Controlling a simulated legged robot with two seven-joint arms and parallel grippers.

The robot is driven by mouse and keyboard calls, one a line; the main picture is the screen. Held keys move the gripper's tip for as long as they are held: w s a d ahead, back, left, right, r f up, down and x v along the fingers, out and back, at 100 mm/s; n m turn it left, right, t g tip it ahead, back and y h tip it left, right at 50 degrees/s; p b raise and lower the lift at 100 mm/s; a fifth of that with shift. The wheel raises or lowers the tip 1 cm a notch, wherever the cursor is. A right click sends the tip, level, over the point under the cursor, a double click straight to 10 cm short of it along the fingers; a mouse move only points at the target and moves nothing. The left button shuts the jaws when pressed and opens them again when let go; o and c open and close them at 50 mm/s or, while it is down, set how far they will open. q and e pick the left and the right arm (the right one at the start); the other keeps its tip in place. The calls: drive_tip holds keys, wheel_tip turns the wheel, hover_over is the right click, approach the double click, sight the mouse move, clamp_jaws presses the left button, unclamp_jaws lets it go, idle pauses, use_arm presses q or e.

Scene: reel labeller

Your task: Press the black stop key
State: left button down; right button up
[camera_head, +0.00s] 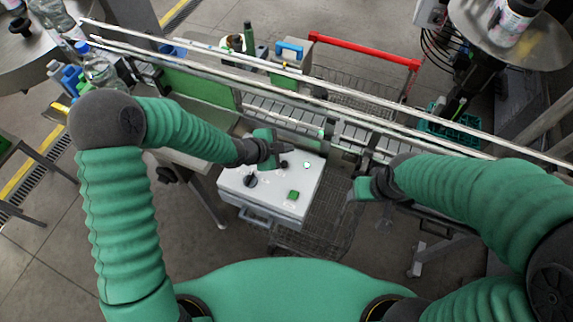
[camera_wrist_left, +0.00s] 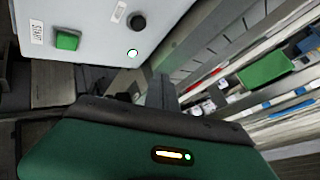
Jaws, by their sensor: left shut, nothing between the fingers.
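The white control box (camera_head: 238,185) stands below the conveyor in the head view. The black stop key (camera_head: 284,163) is small there, near the box's far edge; it also shows as a round black button in the left wrist view (camera_wrist_left: 137,22), beside a small label. My left gripper (camera_head: 284,148) is shut and empty, its tips close to the key in the picture. The wrist view shows its dark finger (camera_wrist_left: 160,92) apart from the key. Whether the tips hover above the panel or beyond its edge is unclear. My right gripper (camera_head: 362,188) is right of the box; its fingers are not clear.
A green START button (camera_wrist_left: 67,40), a lit white lamp (camera_wrist_left: 132,53) and a black knob (camera_head: 250,180) share the panel. The conveyor with metal rails (camera_head: 300,78) runs behind the box. A red-handled wire cart (camera_head: 365,50) stands farther back.

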sight(283, 166)
use_arm(q)
drive_tip(key=f, duration=0.1)
drive_tip(key=f+b, duration=0.2)
drive_tip(key=shift+d+f, duration=0.25)
drive_tip(key=shift+d, duration=0.05)
drive_tip(key=shift+a+f+b, duration=0.35)
drive_tip(key=shift+f+b, duration=0.2)
drive_tip(key=shift+f, duration=0.15)
drive_tip(key=a+f+b, duration=0.2)
drive_tip(key=a, duration=0.1)
drive_tip(key=shift+w, duration=0.1)
drive_tip(key=shift+a, duration=0.15)
drive_tip(key=shift+d, duration=0.2)
drive_tip(key=d, duration=0.3)
drive_tip(key=shift+a, duration=1.35)
drive_tip(key=shift+d, duration=1.05)
drive_tip(key=shift+a, duration=0.85)
drive_tip(key=shift+d+f+b, duration=0.2)
drive_tip(key=shift+d+b, duration=0.05)
drive_tip(key=shift+d, duration=0.25)
drive_tip(key=shift+d+f+b, duration=0.15)
drive_tip(key=shift+d+b, duration=0.05)
drive_tip(key=shift+d, duration=0.3)
drive_tip(key=shift+a, duration=0.45)
drive_tip(key=shift+f, duration=0.1)
use_arm(e)
wheel_tip(283, 166, down, 7)
drive_tip(key=a, duration=0.1)
